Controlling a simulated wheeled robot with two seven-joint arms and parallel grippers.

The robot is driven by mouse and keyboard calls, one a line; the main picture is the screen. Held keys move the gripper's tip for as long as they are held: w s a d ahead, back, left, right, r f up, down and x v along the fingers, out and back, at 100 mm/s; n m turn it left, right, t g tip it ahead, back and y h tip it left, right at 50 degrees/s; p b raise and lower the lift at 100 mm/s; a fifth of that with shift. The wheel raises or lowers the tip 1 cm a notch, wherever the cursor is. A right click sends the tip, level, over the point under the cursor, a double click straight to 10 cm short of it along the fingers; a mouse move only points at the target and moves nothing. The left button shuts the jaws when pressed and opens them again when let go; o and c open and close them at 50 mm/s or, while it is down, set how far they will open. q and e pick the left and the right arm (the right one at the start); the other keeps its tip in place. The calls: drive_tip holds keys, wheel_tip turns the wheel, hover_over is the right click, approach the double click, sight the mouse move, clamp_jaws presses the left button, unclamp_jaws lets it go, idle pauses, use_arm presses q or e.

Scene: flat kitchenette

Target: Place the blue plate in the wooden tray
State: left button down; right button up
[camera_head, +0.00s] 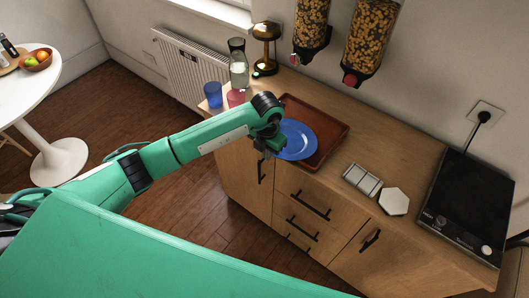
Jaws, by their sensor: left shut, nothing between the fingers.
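The blue plate (298,142) lies over the front left part of the reddish-brown wooden tray (331,130) on the wooden counter. I cannot tell whether it is flat on the tray floor or propped on the rim. My left gripper (266,150) is at the plate's left edge, over the counter's front edge, and hides part of the plate and of the tray's near left side. Its fingers are shut with nothing seen between them. My right gripper is out of view.
A blue cup (213,95), a glass carafe (239,66) and a brass lamp (265,48) stand behind my left arm. Cereal dispensers (366,43) hang above the counter. A grey-white block (362,180), a white hexagon (393,201) and a black hob (467,205) are to the right.

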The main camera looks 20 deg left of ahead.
use_arm(q)
drive_tip(key=shift+w, duration=0.1)
drive_tip(key=w+d+b, duration=0.1)
drive_tip(key=w+b, duration=0.3)
drive_tip(key=w+d+b, duration=0.1)
drive_tip(key=w+b, duration=0.2)
drive_tip(key=shift+d+f, duration=0.3)
drive_tip(key=shift+d, duration=0.05)
drive_tip(key=shift+w+d+r+b, duration=0.25)
drive_tip(key=shift+w+b, duration=0.1)
drive_tip(key=shift+w, duration=0.25)
drive_tip(key=shift+a, duration=0.15)
